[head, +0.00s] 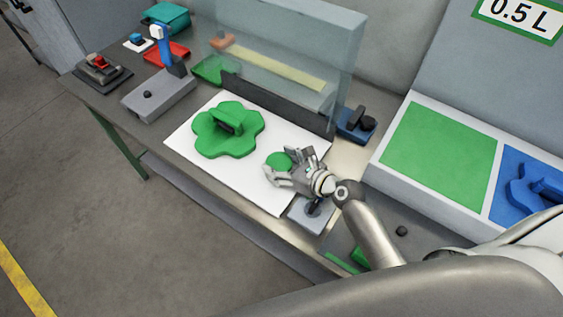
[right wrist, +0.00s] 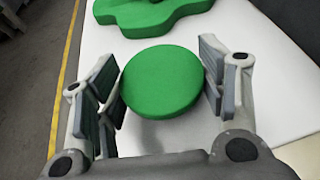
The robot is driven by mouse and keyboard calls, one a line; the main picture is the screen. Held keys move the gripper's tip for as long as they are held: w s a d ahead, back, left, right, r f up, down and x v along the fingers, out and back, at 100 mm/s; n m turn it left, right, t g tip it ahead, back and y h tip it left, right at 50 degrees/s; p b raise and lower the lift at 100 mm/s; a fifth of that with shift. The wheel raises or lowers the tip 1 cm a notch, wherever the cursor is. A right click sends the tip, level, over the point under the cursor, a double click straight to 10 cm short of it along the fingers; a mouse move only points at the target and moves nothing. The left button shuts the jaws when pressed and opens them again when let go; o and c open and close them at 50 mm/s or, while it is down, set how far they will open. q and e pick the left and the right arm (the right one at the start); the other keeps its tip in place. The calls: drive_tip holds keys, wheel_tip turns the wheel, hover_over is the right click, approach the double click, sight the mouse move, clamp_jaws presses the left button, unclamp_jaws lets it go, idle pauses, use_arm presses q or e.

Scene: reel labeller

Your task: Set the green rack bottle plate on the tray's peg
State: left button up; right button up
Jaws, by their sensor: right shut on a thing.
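A green lobed plate (head: 216,141) with a raised block-like grip lies flat on the left part of the white tray (head: 185,150). Its edge also shows at the top of the right wrist view (right wrist: 140,14). My right gripper (head: 283,167) is low over the tray's right part, apart from the lobed plate. It is shut on a round green disc (right wrist: 161,82), which sits between its fingers. The disc's underside is hidden, so I cannot tell whether it touches the tray. No bare peg shows on the tray. My left gripper is out of view.
A clear screen (head: 285,55) and dark bar (head: 275,103) stand behind the tray. A rack at right has a bare green panel (head: 440,150) and a blue panel with a blue plate (head: 535,190). A grey box with a blue-handled lever (head: 160,95) stands left.

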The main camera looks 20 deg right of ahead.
sight(288, 169)
drive_tip(key=shift+r+p, duration=0.1)
drive_tip(key=shift+p, duration=0.2)
drive_tip(key=shift+f+b, duration=0.45)
drive_tip(key=shift+f, duration=0.2)
idle(0.6)
drive_tip(key=o, duration=0.8)
drive_tip(key=shift+c, duration=0.2)
drive_tip(key=shift+p+v, duration=0.45)
drive_tip(key=shift+v, duration=0.3)
drive_tip(key=shift+p+v, duration=0.85)
drive_tip(key=shift+v, duration=1.2)
drive_tip(key=shift+p+v, duration=0.7)
drive_tip(key=shift+v, duration=2.05)
drive_tip(key=shift+f, duration=0.1)
